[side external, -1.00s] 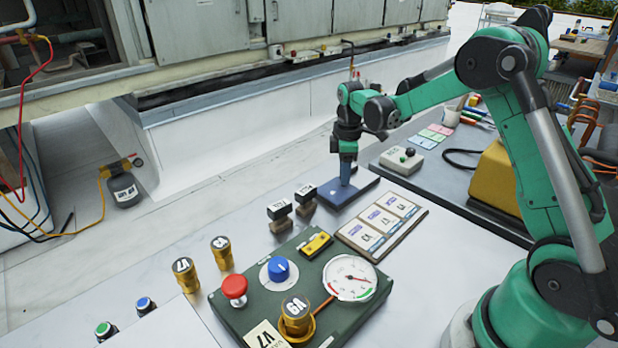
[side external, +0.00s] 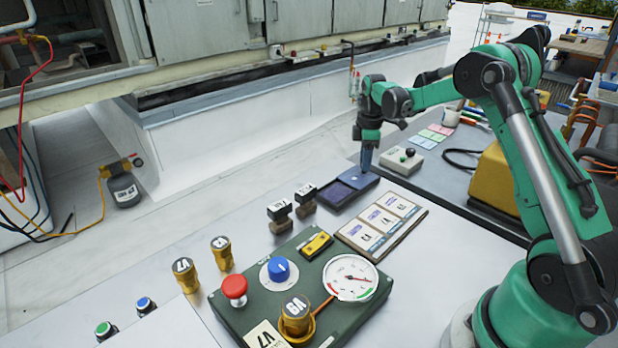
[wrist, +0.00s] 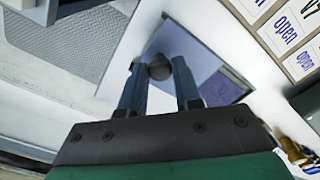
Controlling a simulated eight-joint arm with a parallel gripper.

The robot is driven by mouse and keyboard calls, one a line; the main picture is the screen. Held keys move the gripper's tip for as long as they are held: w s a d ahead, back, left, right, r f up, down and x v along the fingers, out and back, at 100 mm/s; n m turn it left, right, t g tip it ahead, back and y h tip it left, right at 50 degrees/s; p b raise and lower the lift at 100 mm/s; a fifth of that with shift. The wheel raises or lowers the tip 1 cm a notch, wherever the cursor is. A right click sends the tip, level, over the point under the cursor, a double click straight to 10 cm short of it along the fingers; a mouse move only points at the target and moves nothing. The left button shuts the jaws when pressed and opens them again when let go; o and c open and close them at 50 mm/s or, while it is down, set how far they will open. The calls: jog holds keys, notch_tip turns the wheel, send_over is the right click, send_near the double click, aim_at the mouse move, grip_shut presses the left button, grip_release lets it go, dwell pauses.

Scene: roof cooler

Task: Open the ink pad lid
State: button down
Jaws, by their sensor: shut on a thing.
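The ink pad (side external: 337,194) lies on the metal bench behind the row of cards, with part of its dark purple pad uncovered. Its blue lid (side external: 352,179) has slid toward the far right end and still covers part of the pad. My gripper (side external: 366,168) is over the lid, pointing down. In the wrist view my gripper (wrist: 158,75) is shut on the round dark knob (wrist: 160,67) of the lid. The purple pad (wrist: 222,88) shows to the right of the fingers there.
Two stamps (side external: 279,213) stand left of the ink pad. A card board (side external: 383,221) lies in front. A green panel (side external: 245,318) with a gauge, knobs and a brass cylinder is nearer. A grey control box (side external: 402,160) stands close to the right of my gripper.

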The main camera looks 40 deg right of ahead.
jog(key=c, duration=0.6)
grip_release()
jog(key=shift+r, duration=2.8)
jog(key=s+a+r+m+t, duration=0.1)
jog(key=a+r+m+t, duration=0.1)
jog(key=a+r, duration=0.4)
jog(key=s+a+m+t, duration=0.1)
jog(key=s+a+m, duration=0.1)
jog(key=a, duration=0.3)
jog(key=s+a+f+m+t, duration=0.1)
jog(key=s+a+m+t, duration=0.1)
jog(key=s+a, duration=0.2)
jog(key=s+a+m+t, duration=0.2)
jog(key=s+a+m, duration=0.1)
jog(key=s+a, duration=0.2)
jog(key=shift+s+a+f, duration=0.15)
jog(key=shift+a, duration=0.15)
